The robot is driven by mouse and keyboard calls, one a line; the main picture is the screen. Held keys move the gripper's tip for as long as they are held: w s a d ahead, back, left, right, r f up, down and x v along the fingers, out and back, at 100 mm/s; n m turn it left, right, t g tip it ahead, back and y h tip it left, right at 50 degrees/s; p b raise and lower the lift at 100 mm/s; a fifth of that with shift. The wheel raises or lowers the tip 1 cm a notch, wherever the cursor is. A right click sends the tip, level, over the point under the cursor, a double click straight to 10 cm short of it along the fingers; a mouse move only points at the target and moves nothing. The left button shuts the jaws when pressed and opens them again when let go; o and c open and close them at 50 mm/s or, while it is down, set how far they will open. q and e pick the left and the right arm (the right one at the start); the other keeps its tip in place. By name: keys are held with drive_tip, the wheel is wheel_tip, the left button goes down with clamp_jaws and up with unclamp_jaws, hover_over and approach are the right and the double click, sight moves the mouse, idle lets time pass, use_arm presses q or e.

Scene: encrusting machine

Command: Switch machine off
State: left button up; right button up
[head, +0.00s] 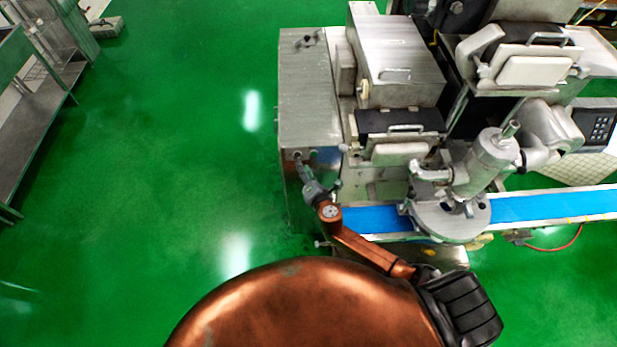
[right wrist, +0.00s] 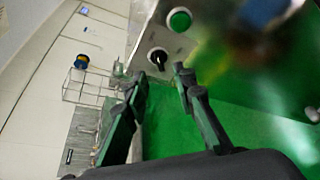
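The encrusting machine (head: 310,95) stands at the right of the head view, with a metal cabinet at its left end. In the right wrist view, the cabinet's steel panel (right wrist: 148,30) carries a black rotary switch (right wrist: 158,58) and a round green button (right wrist: 180,19). My right gripper (head: 303,165) is at the front of the cabinet. In the right wrist view, its two fingers (right wrist: 160,76) are apart with nothing between them, and the black switch lies just beyond the gap between the tips. I cannot tell whether they touch it. My left gripper is not in view.
A blue conveyor belt (head: 375,220) runs right from beside my right forearm, under the machine's round metal head (head: 450,217). Metal shelving (head: 40,110) stands at the far left. The green floor between the shelving and machine is clear.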

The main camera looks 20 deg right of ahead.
drive_tip(key=v, duration=0.6)
drive_tip(key=shift+s, duration=0.25)
